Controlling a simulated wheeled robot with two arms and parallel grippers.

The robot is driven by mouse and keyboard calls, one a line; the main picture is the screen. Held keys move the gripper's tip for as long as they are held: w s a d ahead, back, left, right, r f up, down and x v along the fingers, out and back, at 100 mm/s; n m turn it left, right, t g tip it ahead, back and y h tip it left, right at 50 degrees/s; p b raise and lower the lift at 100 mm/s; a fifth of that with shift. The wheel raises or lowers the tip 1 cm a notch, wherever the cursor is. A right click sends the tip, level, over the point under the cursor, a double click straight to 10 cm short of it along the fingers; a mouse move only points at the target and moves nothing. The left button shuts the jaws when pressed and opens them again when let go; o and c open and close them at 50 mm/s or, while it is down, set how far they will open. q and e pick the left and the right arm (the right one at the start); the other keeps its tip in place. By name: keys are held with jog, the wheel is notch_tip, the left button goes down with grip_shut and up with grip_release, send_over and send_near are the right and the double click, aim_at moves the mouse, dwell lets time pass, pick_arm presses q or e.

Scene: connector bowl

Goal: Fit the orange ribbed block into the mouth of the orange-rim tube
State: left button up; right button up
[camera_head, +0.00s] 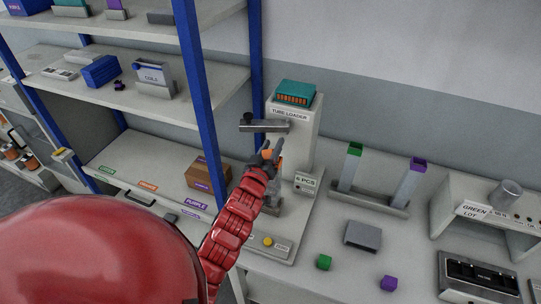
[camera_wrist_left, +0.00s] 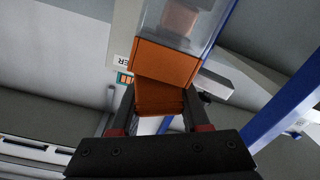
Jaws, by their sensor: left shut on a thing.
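My left gripper (camera_head: 270,152) is in front of the tube loader (camera_head: 292,135) in the head view. In the left wrist view, its two fingers are shut on the orange ribbed block (camera_wrist_left: 158,98). The orange-rim tube shows there as an orange rim (camera_wrist_left: 165,63) with a clear body (camera_wrist_left: 190,25) beyond it and something orange inside. The block is right at the rim, and their edges overlap in the picture. I cannot tell whether the block has entered the mouth. In the head view the fingers hide most of the block and tube. My right gripper is not in view.
A blue-post shelf (camera_head: 203,95) stands close to the left of my arm. A stand with a green-rim tube (camera_head: 350,168) and a purple-rim tube (camera_head: 409,183) is to the right.

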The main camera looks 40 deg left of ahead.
pick_arm(q)
grip_shut()
jog(key=shift+r, duration=0.1)
